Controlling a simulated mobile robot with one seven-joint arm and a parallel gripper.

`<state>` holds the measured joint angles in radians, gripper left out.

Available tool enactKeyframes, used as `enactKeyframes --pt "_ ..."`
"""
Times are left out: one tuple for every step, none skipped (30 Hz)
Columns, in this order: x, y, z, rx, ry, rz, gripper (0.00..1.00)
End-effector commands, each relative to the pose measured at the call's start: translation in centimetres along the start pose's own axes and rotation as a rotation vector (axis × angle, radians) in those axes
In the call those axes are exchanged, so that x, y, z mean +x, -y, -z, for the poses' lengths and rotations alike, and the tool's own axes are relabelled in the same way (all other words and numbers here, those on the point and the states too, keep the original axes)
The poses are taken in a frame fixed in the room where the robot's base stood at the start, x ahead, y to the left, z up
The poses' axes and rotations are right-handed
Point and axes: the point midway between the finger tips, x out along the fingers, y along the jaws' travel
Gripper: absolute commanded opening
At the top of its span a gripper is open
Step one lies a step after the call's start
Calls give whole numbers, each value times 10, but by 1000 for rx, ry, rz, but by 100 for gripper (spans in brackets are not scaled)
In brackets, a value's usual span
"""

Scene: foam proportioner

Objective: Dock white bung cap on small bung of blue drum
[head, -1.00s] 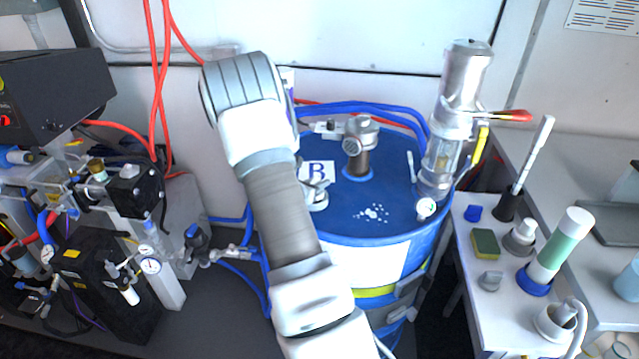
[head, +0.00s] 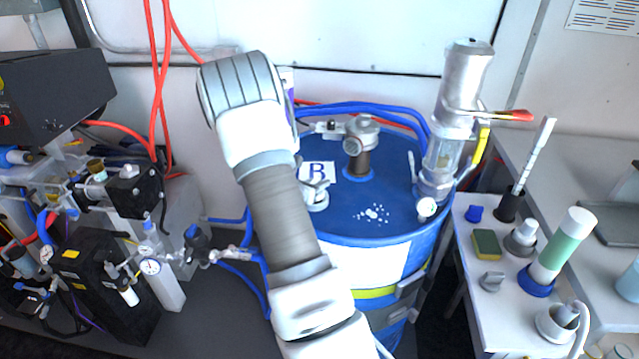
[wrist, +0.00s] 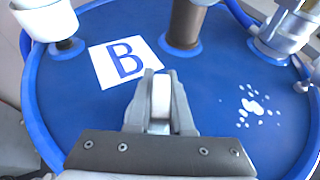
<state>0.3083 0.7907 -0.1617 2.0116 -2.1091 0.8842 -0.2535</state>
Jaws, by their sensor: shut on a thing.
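The blue drum (head: 390,215) stands upright in the middle of the head view, and its blue top (wrist: 80,120) fills most of the wrist view. My gripper (wrist: 160,100) is shut on the white bung cap (wrist: 161,96), which shows as a narrow white piece between the two grey fingers. It is over the drum top, just right of and below the "B" label (wrist: 124,61). In the head view my arm hides most of the gripper; a grey-white part shows beside the label. The small bung is not clearly visible, and I cannot tell whether the cap touches it.
A metal post fitting (wrist: 186,25) rises behind my gripper. A white cup-like part (wrist: 45,18) is at the left rim. A tall metal pump (head: 455,115) stands at the drum's right. A side table (head: 490,320) holds several small items. Blue hoses run behind the drum.

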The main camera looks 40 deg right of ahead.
Motion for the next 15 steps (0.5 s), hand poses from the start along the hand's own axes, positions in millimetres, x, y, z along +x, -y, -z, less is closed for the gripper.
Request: enactKeyframes --pt "0 0 1 0 0 0 0" --pt "0 0 1 0 0 0 0" --pt "1 0 2 0 0 0 0" --pt "1 0 2 0 0 0 0" --pt "1 0 3 0 0 0 0" --pt "2 0 4 0 0 0 0" --pt "2 0 4 0 0 0 0" --pt "2 0 5 0 0 0 0" --pt "2 0 6 1 0 0 0" --pt "3 0 6 0 0 0 0" --pt "3 0 7 1 0 0 0" --pt "3 0 7 1 0 0 0" --pt "3 0 8 1 0 0 0" --pt "4 0 8 1 0 0 0" --pt "4 0 9 1 0 0 0"
